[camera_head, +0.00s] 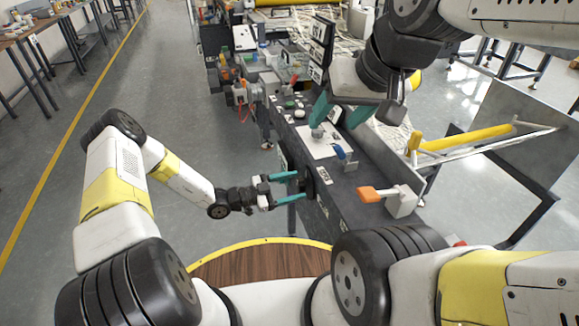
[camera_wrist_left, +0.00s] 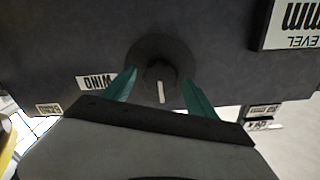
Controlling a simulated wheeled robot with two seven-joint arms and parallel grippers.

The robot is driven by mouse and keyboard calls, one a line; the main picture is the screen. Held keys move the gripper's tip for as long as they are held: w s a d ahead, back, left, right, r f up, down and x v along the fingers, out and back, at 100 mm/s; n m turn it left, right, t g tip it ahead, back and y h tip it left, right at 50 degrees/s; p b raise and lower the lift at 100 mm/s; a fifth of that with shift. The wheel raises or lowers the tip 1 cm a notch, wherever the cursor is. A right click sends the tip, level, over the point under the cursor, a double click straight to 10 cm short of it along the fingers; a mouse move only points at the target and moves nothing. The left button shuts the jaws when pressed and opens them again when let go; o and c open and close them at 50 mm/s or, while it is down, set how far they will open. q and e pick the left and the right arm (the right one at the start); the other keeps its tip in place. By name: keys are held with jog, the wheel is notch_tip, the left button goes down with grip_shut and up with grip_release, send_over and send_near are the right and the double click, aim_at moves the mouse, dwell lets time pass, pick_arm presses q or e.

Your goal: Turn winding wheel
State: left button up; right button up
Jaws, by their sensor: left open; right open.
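The winding wheel is a dark round knob (camera_wrist_left: 157,70) with a pale pointer line, on the machine's dark side panel beside a WIND label (camera_wrist_left: 96,82). In the head view the knob (camera_head: 307,184) is small and partly hidden. My left gripper (camera_head: 299,186) is open at that panel, its teal fingers pointing at the knob. In the left wrist view the fingers of the left gripper (camera_wrist_left: 159,77) lie on either side of the knob; I cannot tell whether they touch it. My right gripper (camera_head: 337,124) is open above the machine's top and holds nothing visible.
The machine's top carries a white plate (camera_head: 318,147), a blue lever (camera_head: 341,153) and an orange-handled lever (camera_head: 378,193). A yellow roller (camera_head: 468,138) lies to the right.

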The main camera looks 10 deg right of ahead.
pick_arm(q)
jog(key=shift+d, duration=0.35)
jog(key=c, duration=1.4)
jog(key=shift+m, duration=0.3)
